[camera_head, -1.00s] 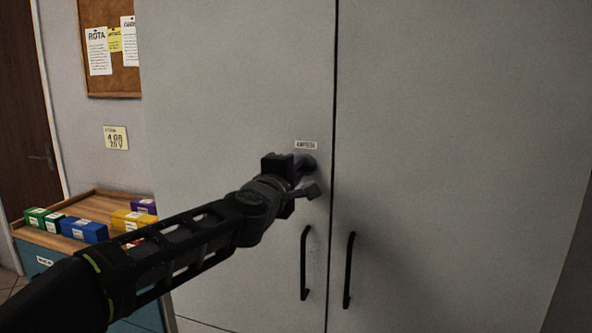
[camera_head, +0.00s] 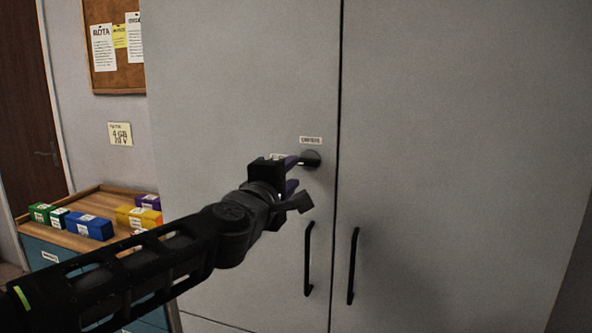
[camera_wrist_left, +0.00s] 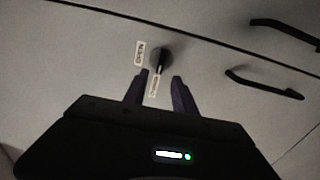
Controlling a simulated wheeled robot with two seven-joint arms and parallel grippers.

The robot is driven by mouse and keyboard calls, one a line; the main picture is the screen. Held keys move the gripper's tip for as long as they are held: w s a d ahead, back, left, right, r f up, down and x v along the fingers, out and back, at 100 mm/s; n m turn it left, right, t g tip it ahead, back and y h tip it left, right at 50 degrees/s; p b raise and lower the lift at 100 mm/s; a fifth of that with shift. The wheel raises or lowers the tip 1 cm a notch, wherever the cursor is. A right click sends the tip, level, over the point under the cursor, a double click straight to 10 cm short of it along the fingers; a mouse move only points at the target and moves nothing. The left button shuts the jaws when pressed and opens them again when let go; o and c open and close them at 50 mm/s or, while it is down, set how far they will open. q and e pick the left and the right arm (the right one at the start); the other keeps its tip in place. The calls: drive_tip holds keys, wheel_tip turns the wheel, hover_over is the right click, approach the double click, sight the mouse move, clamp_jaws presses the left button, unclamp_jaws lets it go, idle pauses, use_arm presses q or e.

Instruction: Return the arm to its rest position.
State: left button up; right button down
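My left arm reaches in from the lower left in the head view. My left gripper (camera_head: 296,174) is beside the round dark lock (camera_head: 310,158) on the grey cabinet's left door (camera_head: 240,80). In the left wrist view the two fingers of the left gripper (camera_wrist_left: 160,88) stand apart with a gap between them. The lock (camera_wrist_left: 160,57) lies beyond the fingertips, with a small key-like piece and a pale tag (camera_wrist_left: 155,86) at it. The fingers appear clear of the lock. My right gripper is not in view.
Two black vertical handles (camera_head: 308,258) (camera_head: 353,266) are below the lock, on either side of the door seam. A wooden-topped drawer unit (camera_head: 110,192) with several coloured boxes (camera_head: 90,227) stands left of the cabinet. A cork board (camera_head: 118,78) hangs on the wall behind.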

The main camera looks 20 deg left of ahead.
use_arm(q)
drive_tip(key=shift+s, duration=0.5)
drive_tip(key=w+d+f+m+g+h, duration=0.1)
drive_tip(key=d+f+m+g, duration=0.3)
drive_tip(key=f, duration=0.9)
drive_tip(key=w+d+f+m, duration=0.15)
drive_tip(key=f+m, duration=0.35)
drive_tip(key=f, duration=0.8)
drive_tip(key=s+d+f+m+g, duration=0.15)
drive_tip(key=s+f, duration=0.25)
drive_tip(key=f, duration=0.6)
drive_tip(key=s+d+f+m+g, duration=0.1)
drive_tip(key=s+f+m+g, duration=0.2)
drive_tip(key=f, duration=0.6)
drive_tip(key=s+d+f+m+g+h+p, duration=0.1)
drive_tip(key=s+f+g, duration=0.3)
drive_tip(key=s+f, duration=0.8)
drive_tip(key=s+d+f+m+g+h+p, duration=0.1)
drive_tip(key=s+f+g, duration=0.4)
drive_tip(key=s+f, duration=0.6)
drive_tip(key=s+d, duration=0.1)
drive_tip(key=s, duration=0.5)
drive_tip(key=shift+d+f, duration=0.35)
drive_tip(key=shift+d, duration=0.05)
drive_tip(key=shift+s, duration=0.1)
